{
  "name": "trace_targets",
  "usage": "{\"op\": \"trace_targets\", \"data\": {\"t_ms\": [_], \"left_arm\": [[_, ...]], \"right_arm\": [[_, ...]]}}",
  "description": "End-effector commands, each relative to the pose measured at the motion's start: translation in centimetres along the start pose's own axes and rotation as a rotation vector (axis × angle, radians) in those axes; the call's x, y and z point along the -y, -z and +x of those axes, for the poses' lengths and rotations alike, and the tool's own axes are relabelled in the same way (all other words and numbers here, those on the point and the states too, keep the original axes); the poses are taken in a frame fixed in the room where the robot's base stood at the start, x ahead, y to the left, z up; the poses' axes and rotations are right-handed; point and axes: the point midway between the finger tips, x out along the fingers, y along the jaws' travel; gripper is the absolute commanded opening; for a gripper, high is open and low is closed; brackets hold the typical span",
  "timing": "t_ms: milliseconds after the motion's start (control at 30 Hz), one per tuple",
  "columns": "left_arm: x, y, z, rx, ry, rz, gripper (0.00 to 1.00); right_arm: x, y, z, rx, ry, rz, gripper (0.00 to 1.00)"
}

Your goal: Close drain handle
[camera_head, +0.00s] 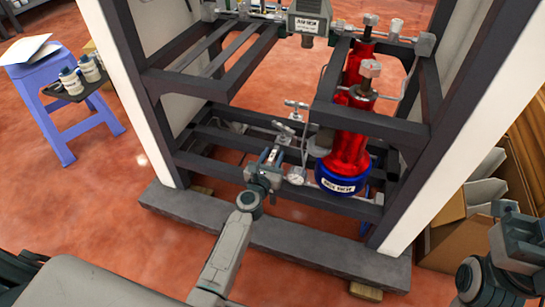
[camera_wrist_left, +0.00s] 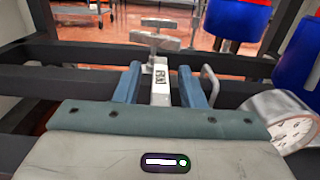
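Metal T-shaped valve handles (camera_head: 285,133) stand low in the dark frame, beside the red vessel with a blue base; I cannot tell for certain which is the drain handle. In the left wrist view, a grey T-shaped handle (camera_wrist_left: 158,42) rises just beyond my left fingertips. A labelled grey lever or body (camera_wrist_left: 160,88) below it lies between the fingers, with gaps on both sides. My left gripper (camera_head: 269,157) is open there, and its blue fingers (camera_wrist_left: 161,84) are apart. My right gripper (camera_head: 520,225) is at the lower right, away from the frame; its finger opening is unclear.
A pressure gauge (camera_head: 297,178) sits just right of my left gripper. The red vessel (camera_head: 347,150) stands behind dark frame bars (camera_head: 375,124). A blue stool (camera_head: 60,100) is at the left, and a cardboard box (camera_head: 455,225) at the right.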

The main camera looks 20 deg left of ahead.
Motion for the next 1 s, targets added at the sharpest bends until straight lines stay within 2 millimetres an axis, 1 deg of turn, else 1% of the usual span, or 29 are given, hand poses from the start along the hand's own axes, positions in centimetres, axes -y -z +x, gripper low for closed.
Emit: {"op": "trace_targets", "data": {"t_ms": [100, 133, 300, 667, 833, 1000], "left_arm": [[-0.01, 0.01, -0.03, 0.000, 0.000, 0.000, 0.36], [-0.01, 0.01, -0.03, 0.000, 0.000, 0.000, 0.32], [-0.01, 0.02, -0.04, 0.000, 0.000, 0.001, 0.00], [-0.05, 0.03, -0.06, -0.001, 0.036, 0.003, 0.00], [-0.13, 0.04, -0.04, -0.001, 0.119, 0.003, 0.00], [-0.20, 0.15, -0.05, -0.003, 0.253, 0.004, 0.00]], "right_arm": [[0.00, 0.01, 0.02, 0.000, 0.000, 0.000, 0.36], [0.00, 0.01, 0.02, 0.000, 0.000, 0.000, 0.36], [0.00, 0.02, 0.02, -0.001, 0.000, 0.000, 0.36], [-0.01, 0.03, 0.07, -0.002, -0.001, 0.000, 0.36], [-0.01, 0.04, 0.09, -0.002, -0.002, 0.000, 0.36], [-0.01, 0.04, -0.03, -0.002, -0.002, 0.000, 0.36]]}}
